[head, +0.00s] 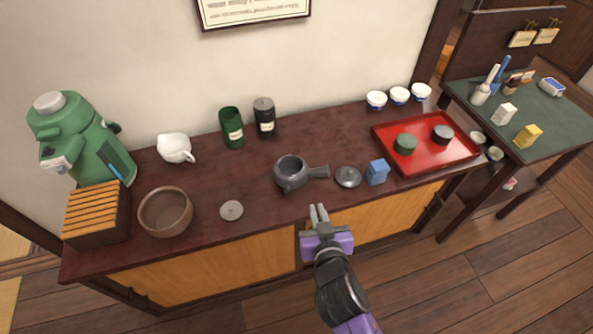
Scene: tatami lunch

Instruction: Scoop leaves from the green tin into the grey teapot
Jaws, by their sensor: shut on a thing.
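The green tin (232,128) stands upright at the back of the counter, with a pale label. Its top looks dark and open. The grey teapot (287,183) stands mid-counter with its top open and its handle pointing right. Its dark round lid (348,177) lies to the right of the handle. My gripper (318,212) is over the counter's front edge, in front of the teapot and apart from it. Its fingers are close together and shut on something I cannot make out. No leaves can be made out.
A black tin (265,118) stands beside the green one. A white pitcher (175,148), brown bowl (165,212) and grey disc (231,210) are left. A blue box (377,172) and red tray (425,160) are right. The counter between green tin and teapot is clear.

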